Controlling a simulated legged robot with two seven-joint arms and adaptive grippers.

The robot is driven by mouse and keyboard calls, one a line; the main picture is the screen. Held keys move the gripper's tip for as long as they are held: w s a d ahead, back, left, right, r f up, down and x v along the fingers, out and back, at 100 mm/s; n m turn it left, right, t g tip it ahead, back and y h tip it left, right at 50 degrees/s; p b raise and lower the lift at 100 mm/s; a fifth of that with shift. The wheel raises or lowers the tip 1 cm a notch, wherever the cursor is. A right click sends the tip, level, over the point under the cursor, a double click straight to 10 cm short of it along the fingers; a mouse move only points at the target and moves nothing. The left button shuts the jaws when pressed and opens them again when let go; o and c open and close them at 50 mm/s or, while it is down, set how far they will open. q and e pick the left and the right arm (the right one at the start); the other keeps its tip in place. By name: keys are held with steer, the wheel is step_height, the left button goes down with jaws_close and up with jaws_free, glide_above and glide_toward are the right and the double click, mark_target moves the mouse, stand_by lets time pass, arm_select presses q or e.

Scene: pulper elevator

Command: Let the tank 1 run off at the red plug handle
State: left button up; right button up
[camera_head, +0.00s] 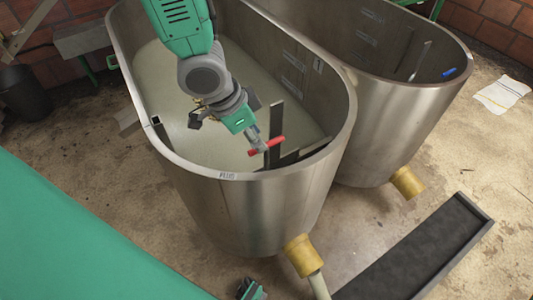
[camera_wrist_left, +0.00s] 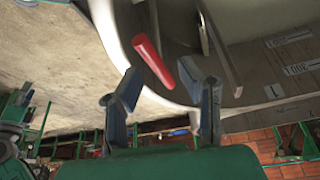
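The near steel tank (camera_head: 240,215), a long oval tub with a "1" on its inner wall, has a pale surface inside; I cannot tell whether it is liquid. The red plug handle (camera_head: 267,146) is a short bar at the tank's near inner end, beside a dark upright plate. My left gripper (camera_head: 257,143) reaches down into the tank at this handle. In the left wrist view my left gripper (camera_wrist_left: 163,74) has its fingers apart, with the red handle (camera_wrist_left: 153,60) at and beyond the fingertips; contact is unclear. My right gripper (camera_head: 250,290) shows only partly at the bottom edge.
A second steel tank (camera_head: 390,115) stands right behind the first. A yellow outlet (camera_head: 300,256) with a pale pipe sits low on the near tank; another yellow outlet (camera_head: 408,182) is on the second. A dark trough (camera_head: 420,260) lies at the lower right. The near tank's rim surrounds my left gripper.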

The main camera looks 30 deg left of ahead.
arm_select(q)
steer(key=b+x, duration=0.1)
steer(key=x, duration=0.5)
steer(key=shift+d, duration=0.1)
steer(key=shift+w, duration=0.1)
jaws_close()
